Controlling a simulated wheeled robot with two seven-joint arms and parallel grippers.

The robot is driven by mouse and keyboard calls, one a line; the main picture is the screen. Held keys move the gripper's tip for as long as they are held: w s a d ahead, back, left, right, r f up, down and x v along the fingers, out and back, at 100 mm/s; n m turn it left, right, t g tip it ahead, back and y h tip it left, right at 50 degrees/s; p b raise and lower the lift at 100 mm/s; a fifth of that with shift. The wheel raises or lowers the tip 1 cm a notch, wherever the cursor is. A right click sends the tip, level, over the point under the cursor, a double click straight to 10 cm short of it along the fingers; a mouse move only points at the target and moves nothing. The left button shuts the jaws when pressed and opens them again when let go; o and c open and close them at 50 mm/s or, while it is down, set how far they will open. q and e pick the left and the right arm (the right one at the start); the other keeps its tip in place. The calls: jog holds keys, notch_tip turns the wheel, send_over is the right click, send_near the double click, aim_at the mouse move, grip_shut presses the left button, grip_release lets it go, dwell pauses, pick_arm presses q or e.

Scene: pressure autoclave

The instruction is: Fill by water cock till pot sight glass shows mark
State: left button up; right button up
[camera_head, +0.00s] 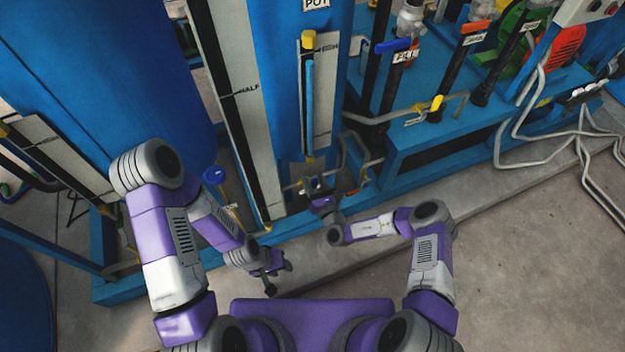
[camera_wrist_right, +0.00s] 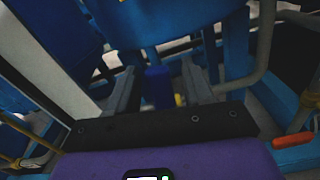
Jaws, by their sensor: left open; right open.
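The pot sight glass (camera_head: 309,105) is an upright tube with yellow end fittings on a white backing plate, below the POT label (camera_head: 316,4). A blue column fills most of its visible length, with its top a little below a dark mark (camera_head: 328,48). My right gripper (camera_head: 321,197) is open, low in front of the pot. In the right wrist view a blue handle-like piece (camera_wrist_right: 158,87) lies between its spread fingers; I cannot tell if they touch it or whether it is the water cock. My left gripper (camera_head: 271,272) is open and empty, low above the floor.
A blue-handled valve (camera_head: 393,46) labelled FILL, a yellow handle (camera_head: 437,103) and orange-handled valves (camera_head: 475,27) sit at right. Another blue-handled valve (camera_head: 214,175) is near my left arm. A taller gauge marked HALF (camera_head: 240,93) stands left. The floor (camera_head: 500,270) at right is clear.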

jog(key=shift+x, duration=0.95)
jog(key=shift+s, duration=0.1)
grip_shut()
